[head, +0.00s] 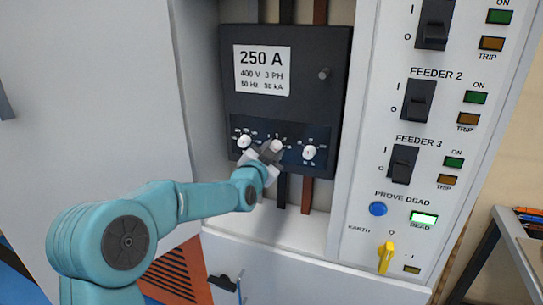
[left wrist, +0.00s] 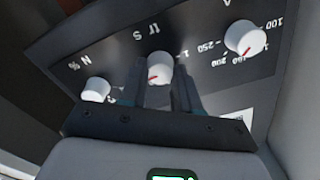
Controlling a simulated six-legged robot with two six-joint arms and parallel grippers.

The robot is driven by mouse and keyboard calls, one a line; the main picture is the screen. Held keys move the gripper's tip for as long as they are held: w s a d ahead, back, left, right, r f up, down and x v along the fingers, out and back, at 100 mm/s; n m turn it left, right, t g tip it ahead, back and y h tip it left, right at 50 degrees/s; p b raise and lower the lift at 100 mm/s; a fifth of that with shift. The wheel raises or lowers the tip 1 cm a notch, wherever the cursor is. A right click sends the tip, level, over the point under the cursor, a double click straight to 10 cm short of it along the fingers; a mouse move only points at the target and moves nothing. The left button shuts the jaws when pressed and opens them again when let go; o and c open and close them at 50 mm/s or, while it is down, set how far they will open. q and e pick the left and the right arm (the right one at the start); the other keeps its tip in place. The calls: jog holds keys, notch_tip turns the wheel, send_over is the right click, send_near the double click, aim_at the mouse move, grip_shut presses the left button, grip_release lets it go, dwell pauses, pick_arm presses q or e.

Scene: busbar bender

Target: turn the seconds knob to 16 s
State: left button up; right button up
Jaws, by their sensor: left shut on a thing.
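The seconds knob is the middle one of three white knobs on the dark breaker panel. It shows in the head view (head: 277,145) and, with an upside-down "S" label above it, in the left wrist view (left wrist: 160,66). My left gripper (head: 269,150) reaches it from below in the head view. In the left wrist view its two dark fingers (left wrist: 160,82) stand on either side of the knob, shut on it. A red pointer mark shows on the knob, towards its lower left in that view. Most of its scale is hidden by the fingers. My right gripper is not in view.
A left knob (head: 244,141) and a right knob (head: 308,152) flank it closely. A small dark peg (head: 324,73) sticks out above. Feeder switches, a blue button (head: 378,209) and a yellow earth handle (head: 386,257) are on the grey panel at right.

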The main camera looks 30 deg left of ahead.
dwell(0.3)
pick_arm(q)
jog(key=o, duration=1.1)
jog(key=shift+c, duration=0.2)
jog(key=b+v, duration=0.3)
jog(key=v, duration=1.3)
jog(key=shift+s, duration=0.2)
